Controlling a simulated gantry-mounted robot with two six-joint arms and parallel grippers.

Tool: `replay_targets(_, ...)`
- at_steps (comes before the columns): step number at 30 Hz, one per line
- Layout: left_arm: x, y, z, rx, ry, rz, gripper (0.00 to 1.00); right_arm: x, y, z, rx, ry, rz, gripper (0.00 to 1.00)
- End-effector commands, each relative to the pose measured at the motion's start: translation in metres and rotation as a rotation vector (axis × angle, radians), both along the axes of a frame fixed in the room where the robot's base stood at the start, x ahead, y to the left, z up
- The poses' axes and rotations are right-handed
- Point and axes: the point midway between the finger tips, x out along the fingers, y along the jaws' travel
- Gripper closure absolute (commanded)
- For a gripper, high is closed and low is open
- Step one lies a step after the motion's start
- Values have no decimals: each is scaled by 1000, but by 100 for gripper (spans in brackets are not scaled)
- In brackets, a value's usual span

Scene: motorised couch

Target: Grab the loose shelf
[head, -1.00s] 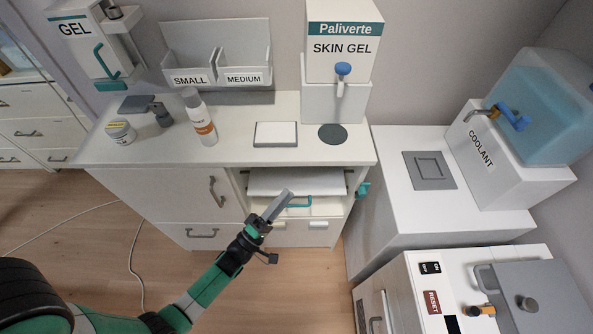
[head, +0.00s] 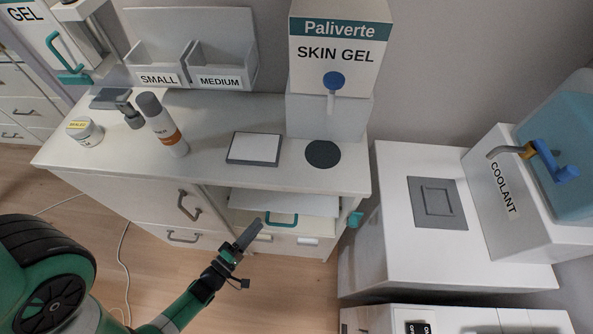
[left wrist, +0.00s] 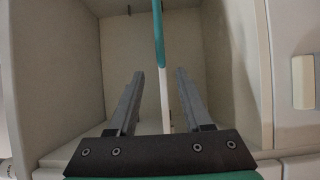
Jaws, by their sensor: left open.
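In the left wrist view, my left gripper (left wrist: 160,72) is open, one grey finger on each side. The shelf shows there edge-on as a thin pale strip (left wrist: 165,105) between the fingers, with its teal handle (left wrist: 158,35) above. Neither finger visibly touches it. My right gripper is not in view.
The cabinet top (head: 215,150) carries a white bottle (head: 162,125), a jar (head: 85,131), a flat pad (head: 254,148) and a skin gel dispenser (head: 335,75). A closed door (head: 165,205) is left of the compartment. A coolant stand (head: 500,190) is at right.

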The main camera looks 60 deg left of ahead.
Motion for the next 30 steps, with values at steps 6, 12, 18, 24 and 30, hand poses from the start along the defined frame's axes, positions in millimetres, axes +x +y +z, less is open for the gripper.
replay_targets(6, 20, 8, -1, 3, -4, -7, 50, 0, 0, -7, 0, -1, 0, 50)
replay_targets(12, 52, 26, -1, 3, -3, -1, 50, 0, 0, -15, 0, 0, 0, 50)
replay_targets(18, 59, 30, 0, 2, -1, 0, 50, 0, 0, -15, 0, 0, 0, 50)
replay_targets(24, 84, 41, -3, 4, -5, -1, 50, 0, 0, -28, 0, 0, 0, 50)
replay_targets(30, 104, 52, -1, 1, 0, -1, 50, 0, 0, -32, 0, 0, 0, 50)
